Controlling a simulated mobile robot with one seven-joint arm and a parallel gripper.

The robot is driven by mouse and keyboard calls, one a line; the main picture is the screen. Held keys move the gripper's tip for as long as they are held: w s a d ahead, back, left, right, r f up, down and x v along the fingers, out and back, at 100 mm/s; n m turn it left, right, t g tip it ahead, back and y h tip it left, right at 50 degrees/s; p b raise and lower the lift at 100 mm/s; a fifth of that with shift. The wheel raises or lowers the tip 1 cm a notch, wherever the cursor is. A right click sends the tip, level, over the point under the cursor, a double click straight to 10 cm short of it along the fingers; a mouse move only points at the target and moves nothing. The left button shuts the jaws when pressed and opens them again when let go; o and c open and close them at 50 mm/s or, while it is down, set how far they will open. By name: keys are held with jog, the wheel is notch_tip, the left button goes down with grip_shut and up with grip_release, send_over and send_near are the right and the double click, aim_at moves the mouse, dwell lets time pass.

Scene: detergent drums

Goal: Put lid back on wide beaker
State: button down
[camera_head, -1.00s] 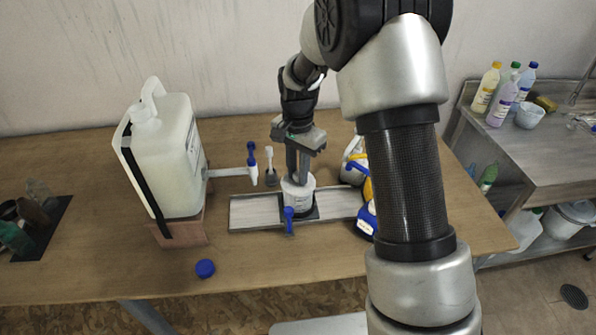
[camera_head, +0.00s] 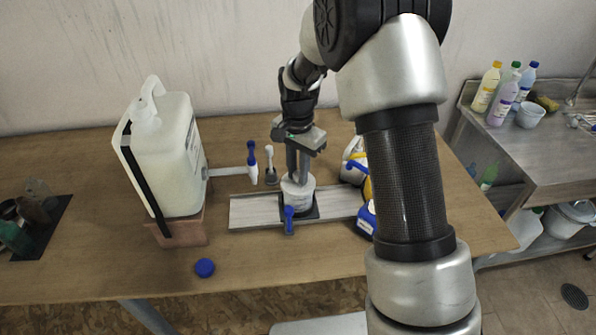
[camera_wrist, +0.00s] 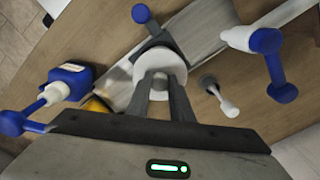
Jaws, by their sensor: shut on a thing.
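The wide beaker (camera_head: 298,197) is a white tub standing upright on a dark square in the grey tray. My gripper (camera_head: 297,181) points straight down at its top with the two fingers close together. In the wrist view the white round lid (camera_wrist: 172,62) shows at the fingertips, and my gripper (camera_wrist: 160,76) is shut on it. The lid lies over the beaker's mouth and hides the inside. I cannot tell whether its rim is fully seated.
The grey tray (camera_head: 252,212) has a blue-handled tap (camera_head: 289,217) right in front of the beaker. A white drum (camera_head: 170,150) stands left, with a blue cap (camera_head: 205,267) before it. A blue bottle (camera_head: 366,219) is close right. The table's front left is mostly clear.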

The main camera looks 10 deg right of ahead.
dwell(0.3)
jog(key=c, duration=1)
grip_release()
jog(key=shift+r, duration=0.1)
jog(key=shift+r+p, duration=2.3)
jog(key=shift+r, duration=1.1)
grip_shut()
jog(key=shift+f, duration=0.1)
